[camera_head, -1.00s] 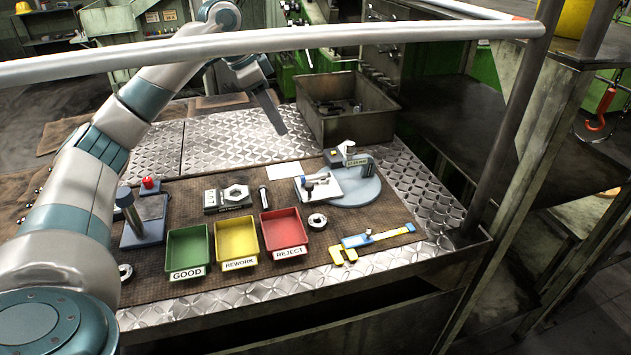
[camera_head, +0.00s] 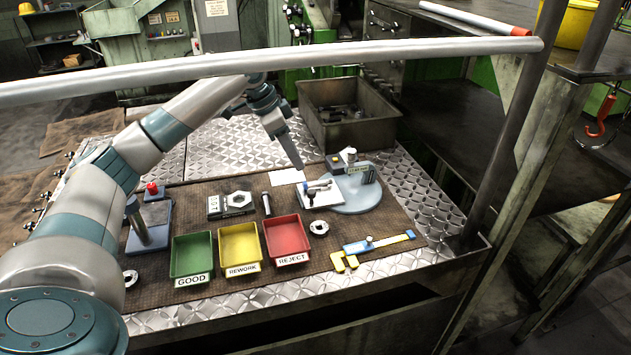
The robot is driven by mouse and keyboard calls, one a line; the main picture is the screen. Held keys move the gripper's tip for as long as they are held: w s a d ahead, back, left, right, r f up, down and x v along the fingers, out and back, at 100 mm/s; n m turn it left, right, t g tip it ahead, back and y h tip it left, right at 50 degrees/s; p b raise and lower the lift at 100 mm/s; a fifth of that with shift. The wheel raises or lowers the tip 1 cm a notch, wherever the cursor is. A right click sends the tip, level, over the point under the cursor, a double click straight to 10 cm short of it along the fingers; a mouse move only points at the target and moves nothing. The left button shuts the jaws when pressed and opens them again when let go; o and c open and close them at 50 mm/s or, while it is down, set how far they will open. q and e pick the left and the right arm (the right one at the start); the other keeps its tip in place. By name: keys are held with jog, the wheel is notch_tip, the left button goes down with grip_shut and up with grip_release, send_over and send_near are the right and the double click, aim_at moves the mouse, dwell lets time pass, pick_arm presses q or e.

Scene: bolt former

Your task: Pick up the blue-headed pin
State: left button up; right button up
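My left gripper (camera_head: 297,163) hangs point-down behind the white plate, near a white card. It shows edge-on as a narrow dark shape, so the gap between its fingers cannot be seen. A white plate (camera_head: 332,196) on a round blue-grey base (camera_head: 362,198) bears a small metal piece with a bluish end (camera_head: 318,187); it may be the blue-headed pin, but it is too small to be sure. The gripper looks apart from it. A dark, silver-topped bolt (camera_head: 267,204) stands left of the plate. My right gripper is not in view.
Green (camera_head: 192,257), yellow (camera_head: 239,249) and red (camera_head: 287,239) trays line the front of the mat. A metal bin (camera_head: 350,130) stands behind. A blue-and-yellow gauge (camera_head: 378,243) and a ring (camera_head: 319,228) lie front right. A grey rail (camera_head: 270,63) crosses above.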

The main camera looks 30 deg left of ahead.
aim_at(307, 184)
pick_arm(q)
jog(key=shift+p+x, duration=0.3)
jog(key=shift+x, duration=1.35)
jog(key=shift+d+f+p, duration=0.3)
jog(key=shift+f+p, duration=0.1)
jog(key=shift+p, duration=0.1)
jog(key=p+x, duration=0.1)
jog(key=x, duration=0.2)
jog(key=shift+s+d+f, duration=0.1)
jog(key=shift+s+d, duration=0.05)
jog(key=shift+d+f+p, duration=0.1)
jog(key=shift+f+p, duration=0.2)
jog(key=shift+f, duration=0.25)
